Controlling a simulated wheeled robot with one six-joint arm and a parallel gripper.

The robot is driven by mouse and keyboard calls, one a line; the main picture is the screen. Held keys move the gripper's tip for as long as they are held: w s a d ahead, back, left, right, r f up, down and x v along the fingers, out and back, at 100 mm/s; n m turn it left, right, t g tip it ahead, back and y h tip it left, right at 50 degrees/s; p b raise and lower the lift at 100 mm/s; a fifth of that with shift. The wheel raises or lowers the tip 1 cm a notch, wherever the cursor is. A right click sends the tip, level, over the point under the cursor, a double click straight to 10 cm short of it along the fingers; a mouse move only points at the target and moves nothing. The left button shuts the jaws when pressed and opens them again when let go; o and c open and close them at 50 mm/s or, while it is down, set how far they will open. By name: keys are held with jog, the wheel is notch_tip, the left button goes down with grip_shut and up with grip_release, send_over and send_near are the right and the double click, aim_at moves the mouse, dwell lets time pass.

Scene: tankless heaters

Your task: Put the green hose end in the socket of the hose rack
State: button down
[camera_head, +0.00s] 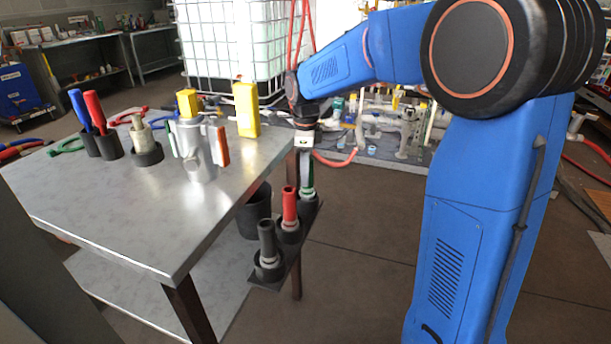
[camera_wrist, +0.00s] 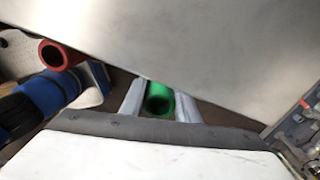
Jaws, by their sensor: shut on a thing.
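The green hose end (camera_head: 307,184) hangs upright below my gripper (camera_head: 306,160), which is shut on its upper part. In the wrist view the green hose end (camera_wrist: 158,99) shows its round open top between the two pale fingers of my gripper (camera_wrist: 160,104). The hose rack (camera_head: 265,284) is a dark strip with cups along the table's side. The green end's lower part is at the rack's far end. I cannot tell whether it is inside the far socket or just above it. A red hose end (camera_head: 290,205) and a black one (camera_head: 267,240) stand in nearer sockets.
The metal table (camera_head: 110,210) is close to the left of my gripper. It holds blue and red handles (camera_head: 93,108) in cups, a metal fitting (camera_head: 200,150) and a yellow block (camera_head: 247,110). A black bin (camera_head: 254,212) is beside the rack. Pipework (camera_head: 400,125) stands behind.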

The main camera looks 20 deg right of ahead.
jog(key=shift+f, duration=0.5)
jog(key=shift+f, duration=0.2)
jog(key=c, duration=1.4)
grip_release()
jog(key=shift+o, duration=0.2)
